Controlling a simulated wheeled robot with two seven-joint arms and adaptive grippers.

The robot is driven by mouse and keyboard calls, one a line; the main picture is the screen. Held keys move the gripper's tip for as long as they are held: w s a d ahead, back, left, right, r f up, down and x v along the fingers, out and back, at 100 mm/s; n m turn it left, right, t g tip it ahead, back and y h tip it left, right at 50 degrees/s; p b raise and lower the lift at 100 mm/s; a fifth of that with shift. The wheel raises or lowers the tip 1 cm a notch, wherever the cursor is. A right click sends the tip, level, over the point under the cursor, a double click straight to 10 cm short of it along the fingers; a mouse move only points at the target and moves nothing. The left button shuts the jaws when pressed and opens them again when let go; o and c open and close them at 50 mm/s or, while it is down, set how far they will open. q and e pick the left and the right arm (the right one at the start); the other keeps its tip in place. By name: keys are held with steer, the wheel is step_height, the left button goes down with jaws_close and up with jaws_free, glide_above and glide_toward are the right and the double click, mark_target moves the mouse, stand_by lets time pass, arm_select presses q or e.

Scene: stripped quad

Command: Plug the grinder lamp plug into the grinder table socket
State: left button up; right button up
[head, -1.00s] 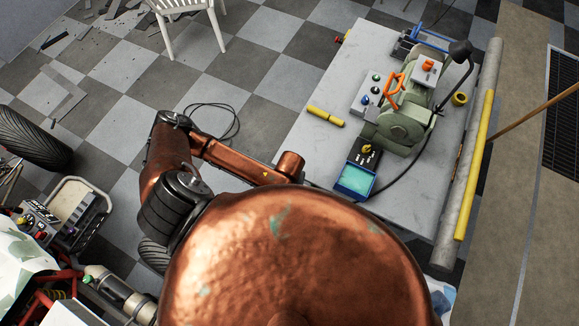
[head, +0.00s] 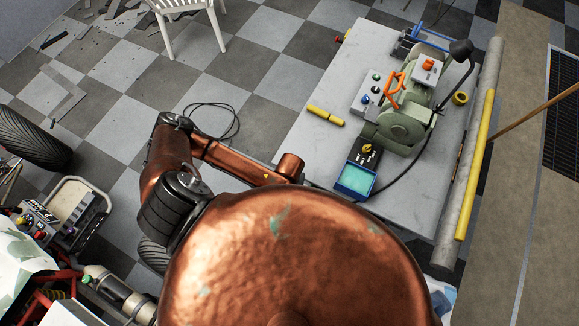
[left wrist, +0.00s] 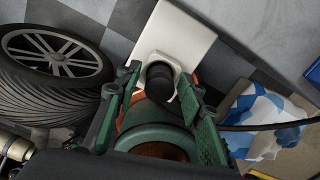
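In the left wrist view, a black round plug (left wrist: 160,78) sits at a grey-rimmed socket (left wrist: 180,63) on a white plate. Whether it is fully seated cannot be told. The green fingers of my left gripper (left wrist: 159,88) stand on either side of the plug, apart, with gaps showing beside it. A black cable (left wrist: 265,127) runs off to the right. In the head view, the green grinder (head: 402,125) is on the grey table, with a black lamp (head: 460,50) on a bent neck. My copper body hides the left gripper there. My right gripper is not in view.
A tyre (left wrist: 55,65) and a blue-white cloth (left wrist: 262,115) flank the left gripper.

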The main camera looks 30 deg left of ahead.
arm_select(q)
steer(key=shift+o, duration=0.4)
step_height(320, 180, up, 12)
stand_by(0.4)
stand_by(0.5)
